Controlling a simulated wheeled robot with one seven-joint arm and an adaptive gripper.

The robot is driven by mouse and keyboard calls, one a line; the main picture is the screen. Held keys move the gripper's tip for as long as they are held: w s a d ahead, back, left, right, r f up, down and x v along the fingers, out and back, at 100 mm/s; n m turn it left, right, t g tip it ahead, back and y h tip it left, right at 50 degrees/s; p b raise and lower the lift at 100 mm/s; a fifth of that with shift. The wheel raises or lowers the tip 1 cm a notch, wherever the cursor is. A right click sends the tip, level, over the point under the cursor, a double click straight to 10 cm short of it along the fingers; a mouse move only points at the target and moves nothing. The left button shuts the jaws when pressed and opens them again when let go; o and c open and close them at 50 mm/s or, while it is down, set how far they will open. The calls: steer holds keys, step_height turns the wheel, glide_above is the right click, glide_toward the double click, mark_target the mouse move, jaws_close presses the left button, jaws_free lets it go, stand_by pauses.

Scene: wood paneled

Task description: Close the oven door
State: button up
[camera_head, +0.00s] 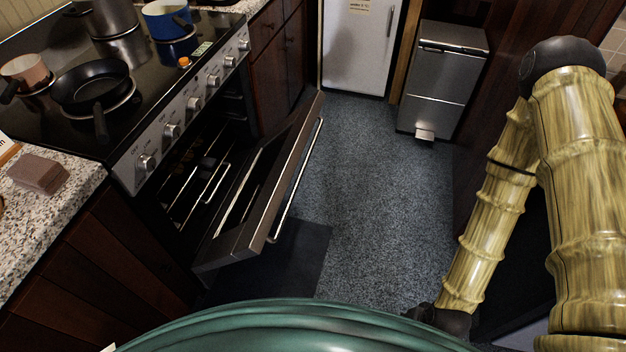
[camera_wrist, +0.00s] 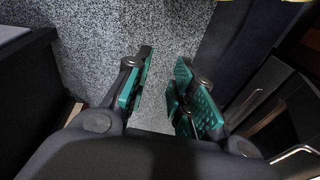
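The oven (camera_head: 196,108) stands at the left in the head view, with a row of knobs on its silver front. Its door (camera_head: 240,238) hangs open, tilted outward over the floor, with a long metal handle (camera_head: 297,182) on its outer side. The racks inside show through the gap. My gripper (camera_wrist: 160,92) shows in the wrist view with its two green-padded fingers apart and nothing between them. Grey floor lies beyond the fingers.
A steel two-part bin (camera_head: 441,80) stands at the back right, near a white fridge (camera_head: 358,45). A black pan (camera_head: 92,88) and several pots are on the cooktop. A brown block (camera_head: 38,174) lies on the granite counter. Grey carpet (camera_head: 375,210) is clear right of the door.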

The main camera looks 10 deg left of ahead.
steer(key=w+a+f+m+t+y+b, duration=0.1)
steer(key=w+a+f+t+y+b, duration=0.15)
steer(key=w+a+f+b, duration=0.55)
steer(key=m+t+y+b, duration=0.35)
steer(key=y+b, duration=1.05)
steer(key=b, duration=0.6)
glide_toward(300, 173)
steer(key=shift+t+h, duration=0.25)
steer(key=shift+t, duration=0.05)
steer(key=shift+s+f+b+x, duration=0.15)
steer(key=shift+b+x, duration=0.65)
steer(key=shift+x, duration=1.65)
steer(key=shift+s+f+b+x, duration=0.15)
steer(key=shift+b+x, duration=0.65)
steer(key=shift+x, duration=1.6)
steer(key=shift+w+a, duration=0.1)
steer(key=shift+a, duration=0.05)
steer(key=shift+c, duration=0.2)
jaws_close()
